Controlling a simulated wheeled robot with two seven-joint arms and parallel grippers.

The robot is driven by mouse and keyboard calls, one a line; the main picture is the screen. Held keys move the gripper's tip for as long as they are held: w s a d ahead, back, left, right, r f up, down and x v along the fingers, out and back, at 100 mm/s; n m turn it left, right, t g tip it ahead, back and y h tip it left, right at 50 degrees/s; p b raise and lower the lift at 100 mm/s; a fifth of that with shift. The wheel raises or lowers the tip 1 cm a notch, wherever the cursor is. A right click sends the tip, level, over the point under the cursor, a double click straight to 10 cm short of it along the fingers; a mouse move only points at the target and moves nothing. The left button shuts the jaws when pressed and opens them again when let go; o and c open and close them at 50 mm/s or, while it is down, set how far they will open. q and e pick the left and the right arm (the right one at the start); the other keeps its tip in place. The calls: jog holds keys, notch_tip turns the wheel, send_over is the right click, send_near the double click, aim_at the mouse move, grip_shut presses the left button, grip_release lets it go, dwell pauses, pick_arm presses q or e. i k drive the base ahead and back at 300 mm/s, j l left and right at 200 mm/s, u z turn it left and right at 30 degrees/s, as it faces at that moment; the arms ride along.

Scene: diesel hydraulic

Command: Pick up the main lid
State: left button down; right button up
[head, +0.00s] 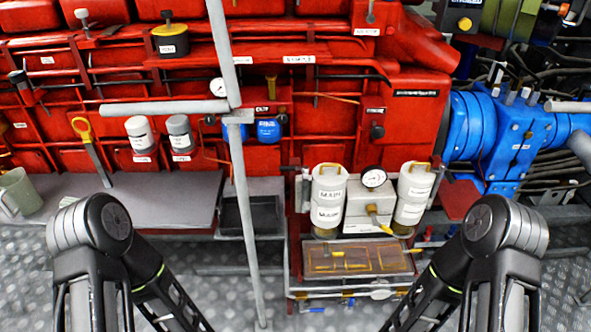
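The main lid (329,181) is the white upper part of the left white canister (328,214), which bears labels that seem to read "MAIN". It has a yellow handle on top and sits upright on the canister. A similar white canister with a yellow handle (413,194) stands to its right. Neither of my grippers is in view. My arms come in at the lower left and lower right and run out of the bottom edge. They are apart from the canisters.
A pressure gauge (373,177) sits between the canisters. A grey vertical pole (243,200) stands to their left. A grey bench (150,205) lies at left, with a mug (21,192) on it. A tray (358,259) is below the canisters. The red engine (330,125) rises behind.

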aim_at(329, 180)
jog(key=z, duration=2)
jog(key=i+j, duration=0.1)
jog(key=j, duration=0.35)
jog(key=i+j, duration=0.1)
jog(key=j, duration=0.35)
jog(key=i+j, duration=0.1)
jog(key=j, duration=0.35)
jog(key=i+j, duration=0.1)
jog(key=j, duration=0.35)
